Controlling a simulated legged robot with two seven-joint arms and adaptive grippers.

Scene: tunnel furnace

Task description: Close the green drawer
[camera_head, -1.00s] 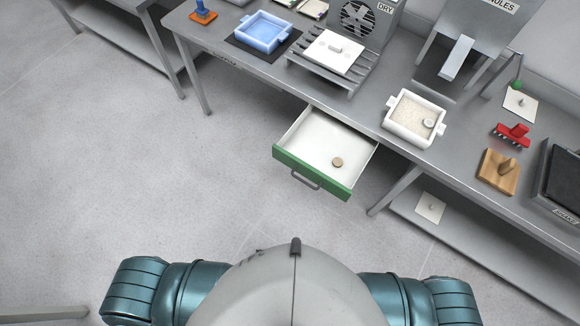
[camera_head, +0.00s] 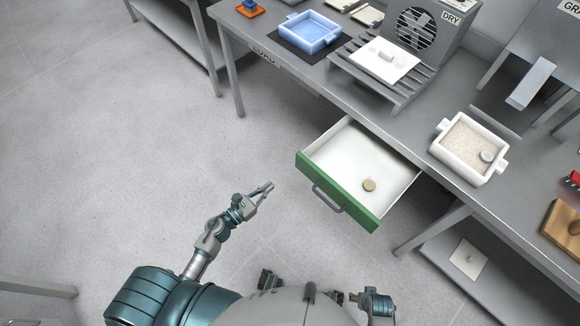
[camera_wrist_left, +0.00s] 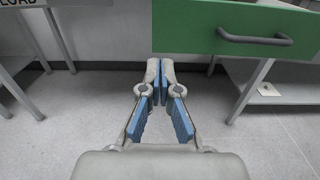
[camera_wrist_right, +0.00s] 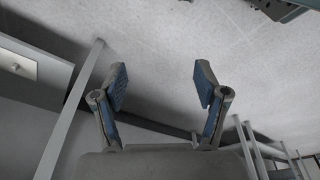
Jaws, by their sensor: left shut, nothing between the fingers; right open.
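The green drawer (camera_head: 337,191) stands pulled out from under the grey workbench, its white inside open to view with a small round tan disc (camera_head: 369,185) in it. Its front has a grey handle (camera_head: 327,199). My left gripper (camera_head: 268,187) is shut and empty, in front of the drawer and to the left of its handle, apart from it. In the left wrist view the green front (camera_wrist_left: 235,28) and handle (camera_wrist_left: 254,38) are ahead, up and right of the shut fingertips (camera_wrist_left: 160,68). My right gripper (camera_wrist_right: 161,78) is open and empty, with floor beyond it.
The workbench (camera_head: 398,125) carries a blue tray (camera_head: 310,32), a white dish of grains (camera_head: 468,148), a drying unit (camera_head: 425,30) and a wooden block (camera_head: 562,232). A bench leg (camera_head: 430,230) and lower shelf stand right of the drawer. Floor in front is clear.

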